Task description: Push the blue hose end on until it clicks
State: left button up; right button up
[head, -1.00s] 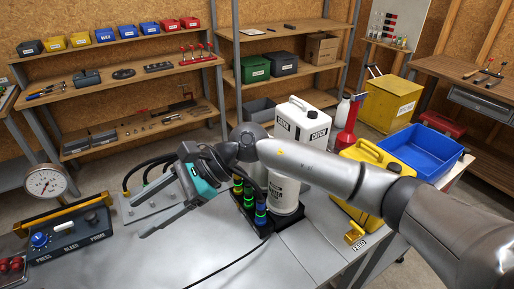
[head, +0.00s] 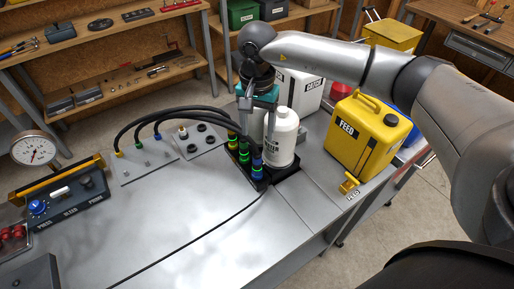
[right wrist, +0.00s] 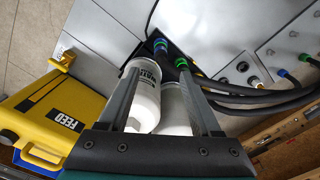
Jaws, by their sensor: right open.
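The blue hose end (head: 257,162) stands at the near end of the black block (head: 243,166), beside green and yellow hose ends (head: 244,152). A black hose arches from it to the metal plate at left. I cannot tell how far it is seated. My right gripper (head: 257,122) points down just behind the hose ends, next to the white bottle (head: 282,138). In the right wrist view its fingers (right wrist: 160,75) are apart with nothing clearly gripped; the blue hose end (right wrist: 160,45) shows just beyond the fingertips. My left gripper is out of view.
The yellow FEED can (head: 362,135) and the white CATCH can (head: 300,92) stand behind and right of the bottle. A control box (head: 65,203) and round gauge (head: 34,150) are at left. The middle of the bench is clear apart from a thin black cable.

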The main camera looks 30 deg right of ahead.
aim_at(257, 153)
notch_tip(257, 153, down, 10)
jog(key=shift+p, duration=0.5)
grip_shut()
dwell(0.3)
jog(key=c, duration=0.7)
grip_release()
grip_shut()
jog(key=shift+w+r, duration=0.1)
jog(key=shift+r, duration=0.2)
